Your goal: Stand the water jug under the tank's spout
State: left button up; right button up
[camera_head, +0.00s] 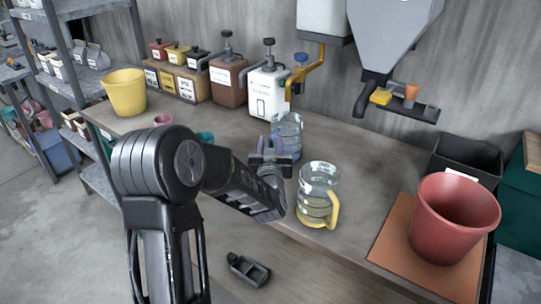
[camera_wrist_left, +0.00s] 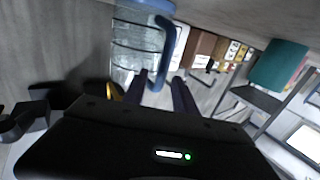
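A clear jug with a blue handle (camera_head: 288,124) stands upright on the counter, partly hidden behind my left gripper (camera_head: 270,160). In the left wrist view the jug (camera_wrist_left: 133,50) appears upside down, with its blue handle toward my gripper. My left gripper (camera_wrist_left: 162,78) has its fingers apart, with the handle near and between their tips; I cannot tell whether they touch it. The white tank (camera_head: 322,18) hangs on the wall with a yellow spout (camera_head: 300,82) and blue tap. In the head view the spout hangs just above and behind this jug. My right gripper is not in view.
A clear jug with a yellow handle (camera_head: 318,192) stands close to the right of my left gripper. A red bucket (camera_head: 453,220) stands on an orange mat (camera_head: 395,255). A grey hopper (camera_head: 392,40) hangs at right. A white pump canister (camera_head: 267,92) and yellow bucket (camera_head: 125,92) stand left.

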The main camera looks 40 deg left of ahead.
pick_arm(q)
jog(key=shift+r+p, duration=0.45)
jog(key=shift+r, duration=0.15)
jog(key=b+v, duration=0.3)
jog(key=v, duration=0.9)
jog(key=shift+f, duration=0.15)
